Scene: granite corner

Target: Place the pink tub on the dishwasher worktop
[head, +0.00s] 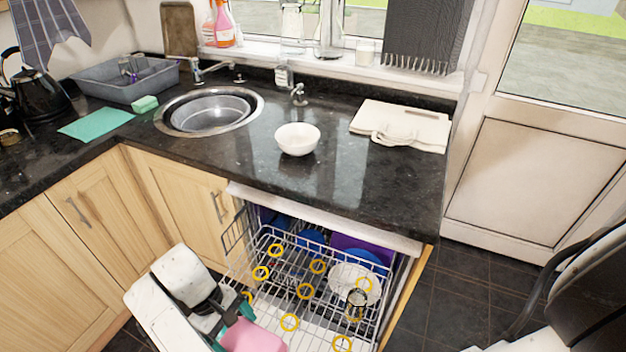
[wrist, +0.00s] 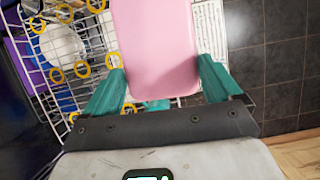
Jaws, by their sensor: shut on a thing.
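The pink tub (head: 252,337) is at the bottom of the head view, partly cut off by the frame edge. In the wrist view the pink tub (wrist: 155,50) fills the space between the teal fingers. My gripper (wrist: 160,88) is shut on it, one finger on each side; it also shows in the head view (head: 232,318). The tub is held over or beside the open dishwasher's rack, below the worktop level. The dishwasher worktop (head: 345,185) is dark granite above the open dishwasher, with bare room at its front and right.
A white bowl (head: 298,139) and a folded cream bag (head: 402,126) stand on the worktop. The sink (head: 210,112) is to the left. The pulled-out dishwasher rack (head: 300,290) holds plates and a glass (head: 355,305). A dark chair (head: 590,270) is at the right.

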